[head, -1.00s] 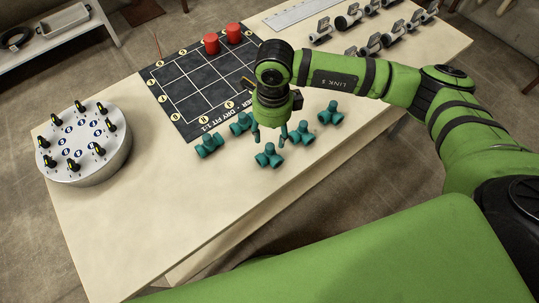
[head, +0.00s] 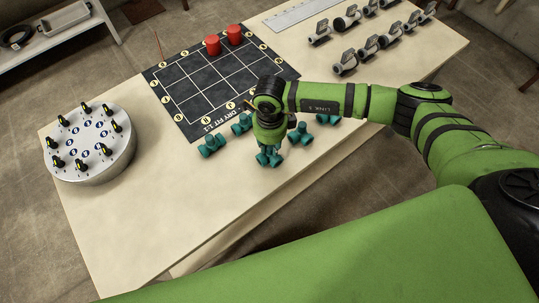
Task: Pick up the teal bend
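Several teal pipe fittings stand in a loose group near the front edge of the table, and I cannot make out for sure which is the bend. They include a left one (head: 212,146), one by the mat edge (head: 241,125), one behind my wrist (head: 300,134) and a right one (head: 328,119). My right gripper (head: 268,155) points down over the front teal fitting (head: 268,161), with its fingers low around or beside it. The fingers blend with the fitting, so I cannot see whether they grip it. My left gripper is not in view.
A dark gridded mat (head: 207,85) bears two red cylinders at its far side. A round silver stand (head: 92,172) with black-and-yellow pieces is at the left. Grey valves (head: 345,63) and a pale ruler-like strip (head: 297,15) lie at the back right. The table's front left (head: 150,220) is clear.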

